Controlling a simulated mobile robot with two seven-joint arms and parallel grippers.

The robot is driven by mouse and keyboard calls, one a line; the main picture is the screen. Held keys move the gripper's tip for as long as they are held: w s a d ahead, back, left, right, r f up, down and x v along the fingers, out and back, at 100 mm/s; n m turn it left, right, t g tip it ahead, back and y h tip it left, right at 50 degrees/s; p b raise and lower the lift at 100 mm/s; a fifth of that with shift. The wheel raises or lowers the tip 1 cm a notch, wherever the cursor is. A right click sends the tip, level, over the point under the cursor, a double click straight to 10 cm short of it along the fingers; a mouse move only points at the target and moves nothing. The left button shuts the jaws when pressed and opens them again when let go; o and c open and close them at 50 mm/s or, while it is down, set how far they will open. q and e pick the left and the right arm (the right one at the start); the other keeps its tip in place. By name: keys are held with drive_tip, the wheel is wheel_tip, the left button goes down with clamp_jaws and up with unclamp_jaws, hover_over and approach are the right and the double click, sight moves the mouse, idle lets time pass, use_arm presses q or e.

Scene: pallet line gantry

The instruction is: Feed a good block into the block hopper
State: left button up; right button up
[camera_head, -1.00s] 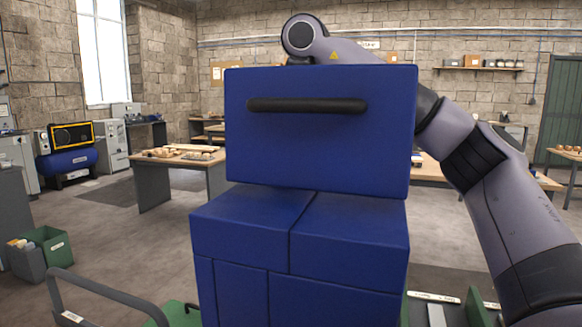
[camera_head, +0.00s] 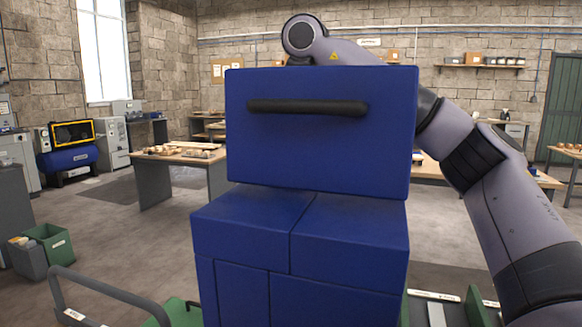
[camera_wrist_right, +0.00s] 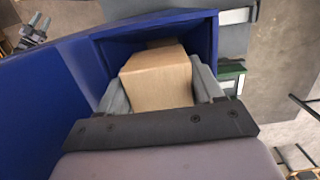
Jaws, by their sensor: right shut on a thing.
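A large blue housing with a black bar handle (camera_head: 307,107) fills the middle of the head view; I take it for the block hopper (camera_head: 320,150). My right arm reaches behind it, so the gripper is hidden there. In the right wrist view, my right gripper (camera_wrist_right: 160,82) is shut on a plain tan block (camera_wrist_right: 157,85), a grey finger on each side. The block is at a blue box-shaped opening (camera_wrist_right: 202,38), with blue walls around its far end. A darker brown piece shows just beyond the block. Whether the block touches the walls is unclear. My left gripper is not in view.
A workbench (camera_head: 160,175) with small wooden pieces stands behind at left. A green bin (camera_head: 52,244) and a grey rail (camera_head: 110,290) are at lower left. Green and grey parts (camera_head: 445,300) lie at lower right. Open floor lies between the benches.

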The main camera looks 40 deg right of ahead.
drive_tip(key=shift+f+b, duration=0.4)
drive_tip(key=shift+f, duration=0.1)
idle(0.4)
drive_tip(key=o, duration=1.1)
drive_tip(key=shift+o, duration=0.3)
drive_tip(key=r+p, duration=0.1)
drive_tip(key=r, duration=0.1)
drive_tip(key=r+p, duration=0.1)
drive_tip(key=r, duration=0.1)
drive_tip(key=r+p, duration=0.2)
drive_tip(key=r, duration=0.1)
drive_tip(key=shift+s+d+r, duration=0.1)
drive_tip(key=shift+s+d, duration=0.05)
drive_tip(key=shift+s, duration=0.25)
drive_tip(key=shift+w, duration=0.1)
